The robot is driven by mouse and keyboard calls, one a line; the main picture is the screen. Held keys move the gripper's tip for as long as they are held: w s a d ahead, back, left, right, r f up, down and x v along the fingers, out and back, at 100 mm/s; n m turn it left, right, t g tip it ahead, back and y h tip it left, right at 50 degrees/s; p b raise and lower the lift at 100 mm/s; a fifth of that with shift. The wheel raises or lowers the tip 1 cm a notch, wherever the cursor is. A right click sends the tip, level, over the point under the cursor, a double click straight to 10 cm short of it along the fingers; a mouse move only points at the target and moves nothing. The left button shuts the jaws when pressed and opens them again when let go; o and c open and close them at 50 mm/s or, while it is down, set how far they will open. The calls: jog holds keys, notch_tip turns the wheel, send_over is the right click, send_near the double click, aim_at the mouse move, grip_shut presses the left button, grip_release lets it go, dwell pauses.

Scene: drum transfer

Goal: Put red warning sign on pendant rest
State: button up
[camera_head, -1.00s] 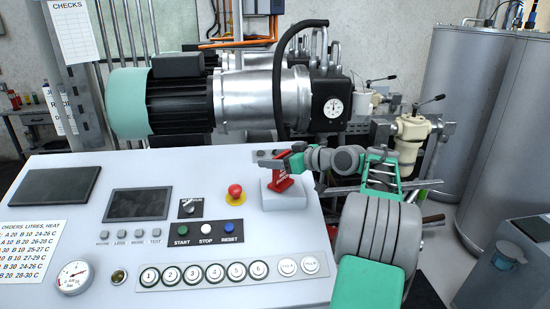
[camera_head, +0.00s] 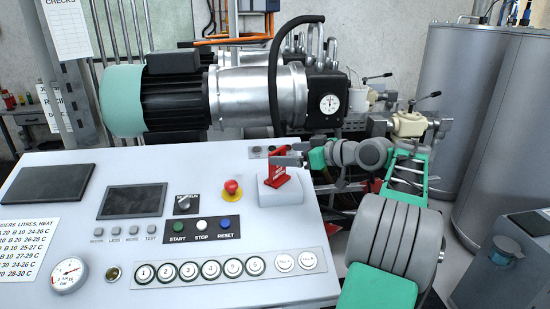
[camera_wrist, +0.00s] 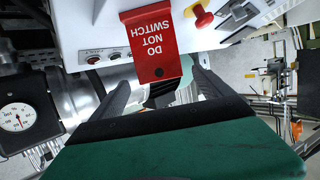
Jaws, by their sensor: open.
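The red warning sign (camera_head: 281,178) stands upright on a pale raised block (camera_head: 278,196) at the console's right side; this block may be the pendant rest, though no label shows. In the wrist view the sign (camera_wrist: 155,45) reads DO NOT SWITCH upside down, and its near end lies ahead of the space between my fingers. My gripper (camera_head: 284,157) is at the upper part of the sign, reaching in from the right. In the wrist view my gripper (camera_wrist: 162,80) has its fingers apart, with visible gaps on both sides of the sign.
A red emergency button (camera_head: 231,187) on a yellow collar is left of the block, above START, STOP and RESET buttons (camera_head: 201,229). A motor and pump (camera_head: 215,95) with a black hose stand close behind the console. Tall grey tanks (camera_head: 490,130) stand at right.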

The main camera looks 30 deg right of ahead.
jog(key=p+v, duration=0.1)
jog(key=v, duration=0.4)
jog(key=shift+w, duration=0.1)
dwell(2.2)
